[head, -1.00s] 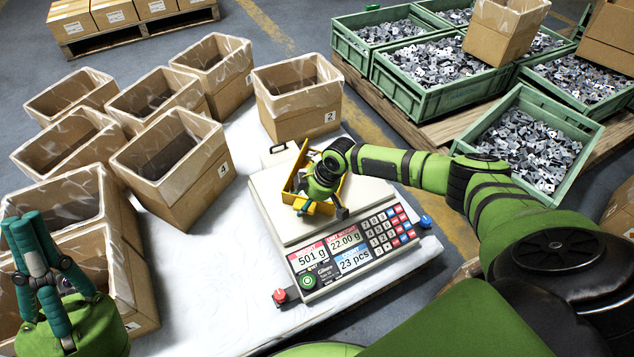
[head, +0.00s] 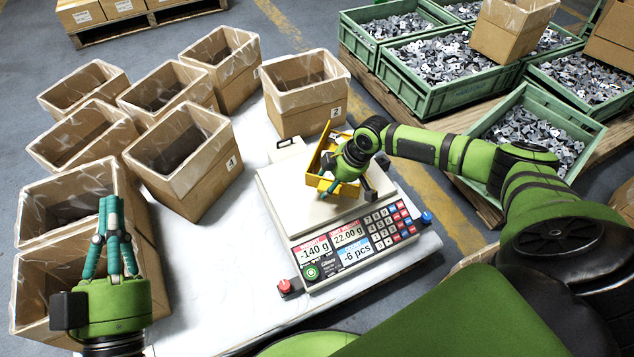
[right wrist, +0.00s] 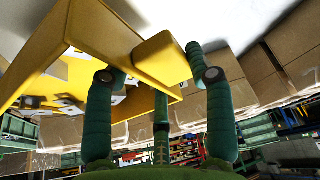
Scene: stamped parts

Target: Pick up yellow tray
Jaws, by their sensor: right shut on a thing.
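The yellow tray (head: 315,179) is over the white platform of the counting scale (head: 296,208) in the head view. My right gripper (head: 334,185) is shut on the tray and partly covers it. In the right wrist view the tray (right wrist: 100,35) looks tilted, with small metal parts in it, and my right gripper's fingers (right wrist: 160,100) are around its near wall. The scale's display reads -140 g and -6 pcs. My left gripper (head: 110,220) is at the lower left, away from the tray, with its fingers pointing up close together. Whether it is open cannot be told.
Several lined cardboard boxes (head: 192,160) stand left of and behind the scale, one marked 2 (head: 303,95) just behind it. Green crates (head: 425,75) full of metal parts are at the back right. The white table surface (head: 215,260) left of the scale is clear.

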